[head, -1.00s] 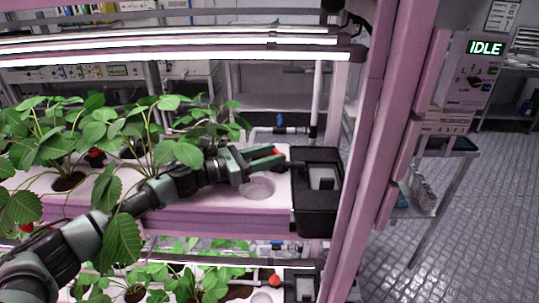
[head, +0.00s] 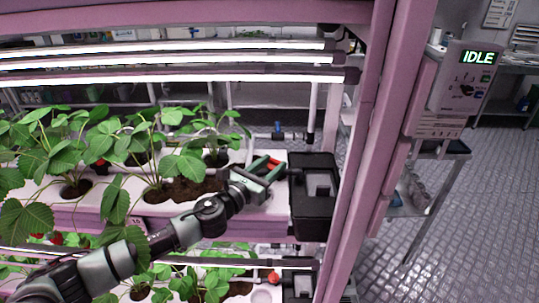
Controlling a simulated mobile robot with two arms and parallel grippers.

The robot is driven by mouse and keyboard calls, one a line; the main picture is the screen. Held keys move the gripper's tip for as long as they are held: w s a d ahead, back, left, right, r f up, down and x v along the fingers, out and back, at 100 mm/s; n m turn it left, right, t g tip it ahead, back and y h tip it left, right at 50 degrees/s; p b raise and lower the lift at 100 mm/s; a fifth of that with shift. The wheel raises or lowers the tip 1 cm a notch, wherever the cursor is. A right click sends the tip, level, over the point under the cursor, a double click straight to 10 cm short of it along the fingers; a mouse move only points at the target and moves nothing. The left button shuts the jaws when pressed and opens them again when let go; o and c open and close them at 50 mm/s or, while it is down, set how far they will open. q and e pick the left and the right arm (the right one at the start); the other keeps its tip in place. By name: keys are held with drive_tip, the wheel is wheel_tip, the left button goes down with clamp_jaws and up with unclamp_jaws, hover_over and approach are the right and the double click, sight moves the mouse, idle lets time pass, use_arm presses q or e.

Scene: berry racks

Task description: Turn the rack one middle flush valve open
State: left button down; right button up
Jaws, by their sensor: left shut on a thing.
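The red handle of the middle flush valve (head: 272,161) shows at the right end of the white planting tray, beside a black box. My left gripper (head: 268,171) reaches in from the lower left and is shut on this handle. Its green-grey fingers cover part of the handle and the tray behind, so the exact angle of the handle is hard to tell. A similar red valve handle (head: 273,278) shows on the tier below, free of any gripper. My right gripper is not in view.
The black box (head: 313,216) stands close right of my left gripper. The pink rack post (head: 362,150) rises beyond it. Strawberry plants (head: 170,150) crowd the tray at left. Lit tubes (head: 180,78) hang above. A panel reading IDLE (head: 466,80) is at right.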

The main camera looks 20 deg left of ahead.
use_arm(q)
drive_tip(key=n+y+p, duration=0.1)
drive_tip(key=n+y, duration=0.1)
drive_tip(key=shift+s+d+r+t+y+p, duration=0.1)
drive_tip(key=shift+d+r+t+y+p, duration=0.05)
drive_tip(key=shift+d+t+y+p, duration=0.2)
drive_tip(key=y, duration=0.1)
drive_tip(key=n+y+p, duration=0.1)
drive_tip(key=y, duration=0.1)
drive_tip(key=shift+d+n, duration=0.2)
drive_tip(key=shift+n, duration=0.1)
drive_tip(key=shift+d+f+n+y+p, duration=0.15)
drive_tip(key=shift+n+y+p, duration=0.1)
drive_tip(key=shift+n+y, duration=0.7)
drive_tip(key=shift+d+f+n+y+p, duration=0.15)
drive_tip(key=shift+n+y, duration=0.4)
drive_tip(key=shift+y, duration=0.75)
drive_tip(key=shift+a+y, duration=0.15)
drive_tip(key=shift+y, duration=0.15)
drive_tip(key=c, duration=0.8)
unclamp_jaws()
drive_tip(key=shift+c, duration=0.2)
